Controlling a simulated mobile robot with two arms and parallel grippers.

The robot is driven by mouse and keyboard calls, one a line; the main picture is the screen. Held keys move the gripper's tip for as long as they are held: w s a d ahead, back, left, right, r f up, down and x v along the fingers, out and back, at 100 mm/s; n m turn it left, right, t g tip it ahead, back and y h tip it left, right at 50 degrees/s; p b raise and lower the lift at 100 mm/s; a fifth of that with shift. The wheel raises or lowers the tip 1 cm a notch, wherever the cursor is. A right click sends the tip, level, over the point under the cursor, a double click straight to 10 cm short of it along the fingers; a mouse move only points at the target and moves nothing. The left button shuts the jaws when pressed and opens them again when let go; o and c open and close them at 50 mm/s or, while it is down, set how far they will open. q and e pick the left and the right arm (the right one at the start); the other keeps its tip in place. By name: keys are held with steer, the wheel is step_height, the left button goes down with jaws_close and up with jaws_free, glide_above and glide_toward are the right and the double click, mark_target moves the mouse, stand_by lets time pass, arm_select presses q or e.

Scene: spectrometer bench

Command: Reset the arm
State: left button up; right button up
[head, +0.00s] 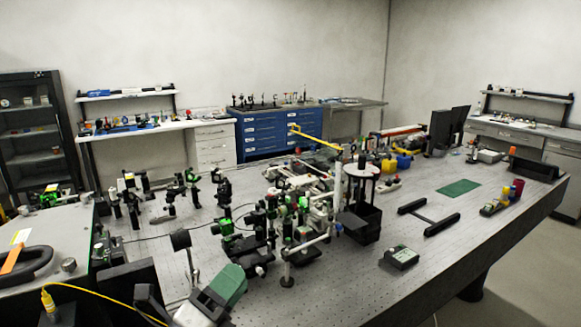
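My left gripper (208,300) seems to be the pale and dark part at the bottom edge, left of the middle, low over the near side of the optical table (345,285). A green block-shaped part (229,284) shows at its upper end. I cannot tell whether this is part of the gripper, held by it or behind it. The finger gap is not clear. My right gripper is not in view.
Green and black optics mounts (262,225) crowd the table's middle. A black box (361,222), a small meter (401,256), a black H-shaped frame (430,217) and a green mat (458,187) lie to the right. The table's front right is clear.

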arm_select(q)
steer(key=s+a+f+n+g+y, duration=0.25)
steer(key=a+f+n+y, duration=0.25)
steer(key=f+n+y, duration=0.5)
steer(key=s+a+f+n+g+y, duration=0.2)
steer(key=s+a+f+n+y, duration=0.35)
steer(key=n, duration=0.65)
steer(key=s+a+f+n+g+h, duration=0.1)
steer(key=s+f+n+g, duration=0.5)
steer(key=s+f+g, duration=0.65)
steer(key=s+f+t, duration=0.1)
steer(key=s+f, duration=0.2)
steer(key=f, duration=1.1)
steer(key=s+f, duration=0.2)
steer(key=f, duration=1.2)
steer(key=s+a+f+g, duration=0.1)
steer(key=s+a+f, duration=0.1)
steer(key=s+f, duration=1.2)
steer(key=shift+s+a+f, duration=0.3)
steer(key=shift+s+a, duration=0.1)
steer(key=shift+s, duration=0.5)
